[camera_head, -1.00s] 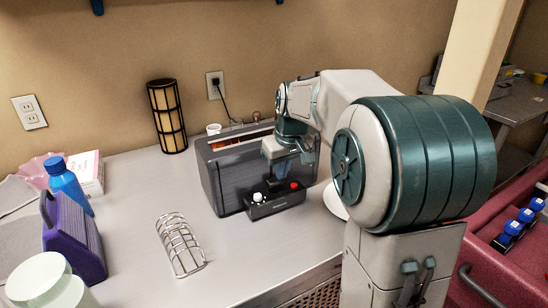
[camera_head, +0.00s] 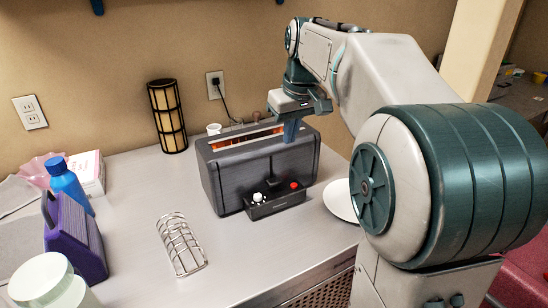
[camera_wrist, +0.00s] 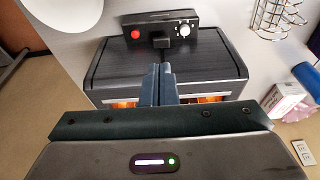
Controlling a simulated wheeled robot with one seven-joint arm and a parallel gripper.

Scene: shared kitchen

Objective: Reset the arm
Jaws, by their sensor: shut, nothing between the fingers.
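My gripper (camera_head: 291,130) hangs over the right part of the dark grey toaster (camera_head: 228,178), its fingers pointing down at the slot area. In the wrist view my gripper (camera_wrist: 159,72) shows its two blue fingers pressed together with nothing between them, above the toaster (camera_wrist: 200,58). The slots glow orange on the toaster's top. A control panel (camera_head: 275,202) with a white knob, a black lever and a red button juts from the toaster's front. Whether the fingertips touch the toaster cannot be told.
A wire rack (camera_head: 181,244) lies on the counter in front of the toaster. A white plate (camera_head: 340,200) is at its right. A lamp (camera_head: 167,115), blue bottle (camera_head: 67,183) and purple holder (camera_head: 75,237) stand to the left.

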